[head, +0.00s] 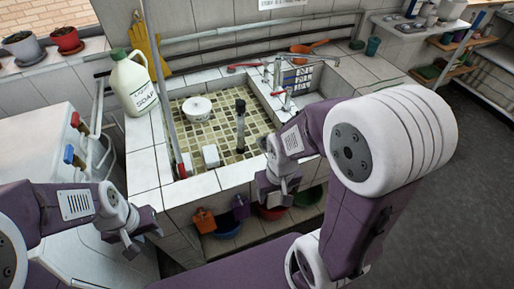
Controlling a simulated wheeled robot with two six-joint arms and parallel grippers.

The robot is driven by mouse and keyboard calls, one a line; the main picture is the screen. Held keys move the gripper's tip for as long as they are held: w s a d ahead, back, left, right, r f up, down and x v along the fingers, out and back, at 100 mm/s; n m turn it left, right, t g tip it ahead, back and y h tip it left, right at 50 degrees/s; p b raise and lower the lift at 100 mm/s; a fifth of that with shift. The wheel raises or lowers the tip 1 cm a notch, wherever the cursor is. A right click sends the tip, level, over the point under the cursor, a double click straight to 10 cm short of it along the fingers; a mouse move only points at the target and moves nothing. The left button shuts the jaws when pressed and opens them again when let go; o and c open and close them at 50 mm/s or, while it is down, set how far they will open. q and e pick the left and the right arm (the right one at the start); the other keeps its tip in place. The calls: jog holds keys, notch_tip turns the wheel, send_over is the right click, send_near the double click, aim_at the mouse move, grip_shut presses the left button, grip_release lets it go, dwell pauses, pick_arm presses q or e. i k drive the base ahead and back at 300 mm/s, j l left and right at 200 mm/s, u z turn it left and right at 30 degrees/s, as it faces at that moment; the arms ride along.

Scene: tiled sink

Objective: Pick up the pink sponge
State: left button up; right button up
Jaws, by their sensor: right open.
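I cannot make out a pink sponge in the head view. A small pale block (211,156) lies on the tiled floor of the sink (205,184), near its front edge; its color looks whitish. My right gripper (270,192) is open at the sink's front right side, apart from the pale block. Part of the sink behind my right arm is hidden. My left gripper (132,246) is low at the left, in front of the sink and away from the block. Its fingers are too small to read.
A white round container (197,108) and a dark upright object (240,124) stand in the sink. A soap jug (134,84) stands at its back left corner. Taps (278,72) rise at the back right.

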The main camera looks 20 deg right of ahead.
aim_at(211, 155)
jog(key=z, duration=1.3)
jog(key=u, duration=1.15)
jog(key=i+l+u, duration=0.1)
jog(key=l+u, duration=0.15)
jog(key=u, duration=0.2)
jog(key=l+u, duration=0.3)
jog(key=u, duration=0.15)
jog(key=l+u, duration=0.3)
jog(key=u, duration=0.2)
jog(key=l+u, duration=0.3)
jog(key=u, duration=0.15)
jog(key=k+l+u, duration=0.1)
jog(key=l+u, duration=0.2)
jog(key=u, duration=0.15)
